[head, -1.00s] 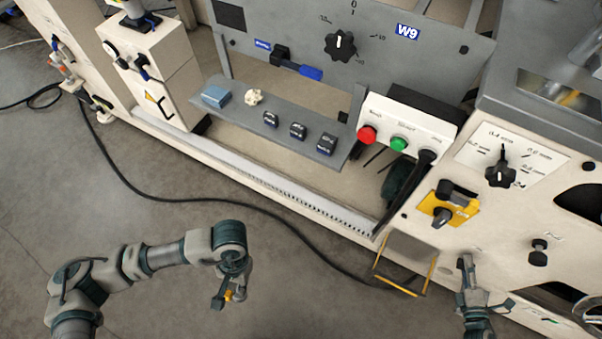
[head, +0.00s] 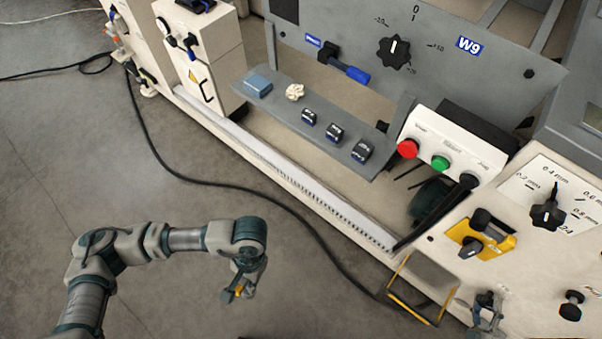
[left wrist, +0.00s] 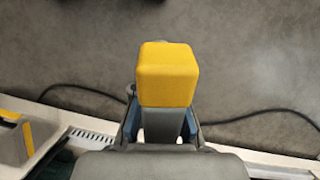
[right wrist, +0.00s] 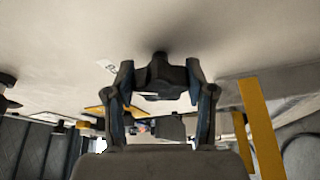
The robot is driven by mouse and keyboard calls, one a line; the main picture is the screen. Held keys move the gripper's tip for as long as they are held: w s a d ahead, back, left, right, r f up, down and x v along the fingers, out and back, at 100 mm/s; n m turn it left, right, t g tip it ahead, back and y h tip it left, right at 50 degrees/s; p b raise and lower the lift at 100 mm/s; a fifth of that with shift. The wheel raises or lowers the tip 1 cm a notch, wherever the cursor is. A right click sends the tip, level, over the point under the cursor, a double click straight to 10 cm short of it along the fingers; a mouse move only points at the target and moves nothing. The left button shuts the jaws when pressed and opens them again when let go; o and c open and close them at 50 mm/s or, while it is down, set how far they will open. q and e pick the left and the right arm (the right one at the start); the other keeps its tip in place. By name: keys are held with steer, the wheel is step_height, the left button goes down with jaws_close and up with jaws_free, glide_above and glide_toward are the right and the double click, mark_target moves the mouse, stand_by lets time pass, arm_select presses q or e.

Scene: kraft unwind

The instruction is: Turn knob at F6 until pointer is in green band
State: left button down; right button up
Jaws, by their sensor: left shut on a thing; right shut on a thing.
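My right gripper (head: 487,299) is low on the cream machine face at the lower right of the head view. In the right wrist view its fingers (right wrist: 160,82) are closed on both sides of a dark knob (right wrist: 162,72) on the pale panel. The knob's pointer, a green band and an F6 label cannot be made out; a label beside the knob is too small to read. My left gripper (head: 238,291) hangs over the floor, shut on a yellow block (left wrist: 168,75).
A yellow-framed bracket (head: 417,306) stands just left of my right gripper. A yellow switch (head: 470,246), a dial knob (head: 547,215) and a small black knob (head: 571,304) are on the same machine. A black cable (head: 238,186) crosses the otherwise clear floor at left.

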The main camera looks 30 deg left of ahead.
steer(key=shift+s+d+f+m, duration=0.1)
steer(key=shift+s+f+m, duration=0.15)
steer(key=shift+f, duration=0.2)
arm_select(q)
steer(key=shift+f, duration=0.1)
arm_select(e)
steer(key=o, duration=1.2)
steer(key=shift+c, duration=0.2)
arm_select(q)
steer(key=shift+d, duration=0.1)
arm_select(e)
steer(key=shift+w+r, duration=0.1)
steer(key=shift+w, duration=0.05)
steer(key=shift+r, duration=0.1)
steer(key=s+d+f, duration=0.1)
steer(key=s+f, duration=0.1)
steer(key=s, duration=0.9)
steer(key=shift+s+d, duration=0.3)
steer(key=shift+s, duration=0.1)
